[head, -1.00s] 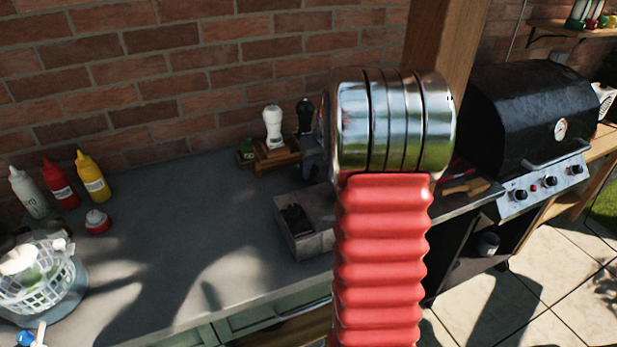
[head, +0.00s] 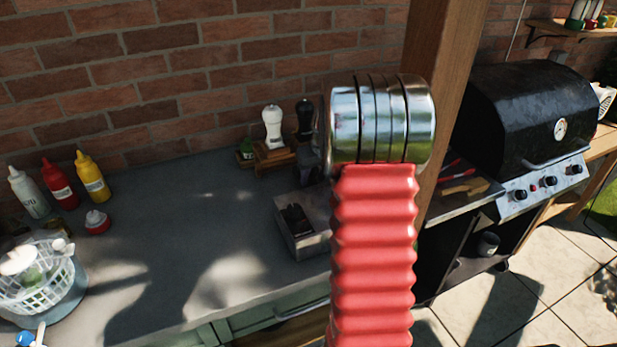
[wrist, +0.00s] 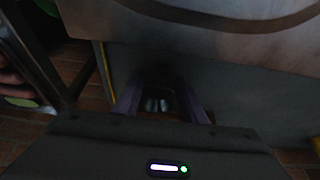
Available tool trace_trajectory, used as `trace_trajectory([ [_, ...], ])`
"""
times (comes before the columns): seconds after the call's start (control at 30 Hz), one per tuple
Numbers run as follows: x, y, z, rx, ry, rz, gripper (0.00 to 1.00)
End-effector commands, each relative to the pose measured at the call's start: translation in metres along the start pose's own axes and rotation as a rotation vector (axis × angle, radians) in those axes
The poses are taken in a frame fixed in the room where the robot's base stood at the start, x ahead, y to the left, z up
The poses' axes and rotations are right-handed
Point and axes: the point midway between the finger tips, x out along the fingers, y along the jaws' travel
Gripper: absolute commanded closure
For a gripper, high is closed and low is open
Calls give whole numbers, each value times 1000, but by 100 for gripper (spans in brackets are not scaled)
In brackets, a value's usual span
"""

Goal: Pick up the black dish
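I cannot make out a black dish for certain in either view. In the head view a grey open box (head: 312,243) on the counter holds something dark (head: 296,216), too small to identify. My red and silver arm hides part of the counter beside the box. In the wrist view my gripper (wrist: 161,84) has its two purple-grey fingers apart, with a gap between them. The space between them is dark, with small pale shapes further off, and no held thing shows there.
A wooden stand (head: 272,160) with a white grinder (head: 272,127) and a black grinder (head: 305,120) is behind the box. Sauce bottles (head: 90,177) and a white basket (head: 45,283) stand at left. A wooden post (head: 440,90) and a black grill (head: 525,115) are at right. The middle counter is clear.

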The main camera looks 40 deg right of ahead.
Motion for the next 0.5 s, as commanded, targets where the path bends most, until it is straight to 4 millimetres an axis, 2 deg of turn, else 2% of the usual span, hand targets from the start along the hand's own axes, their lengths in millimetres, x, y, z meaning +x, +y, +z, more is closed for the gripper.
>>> trace_trajectory([
  [0.07,0,0,0,0,0,0,69],
  [0.5,0,0,0,0,0,0,100],
])
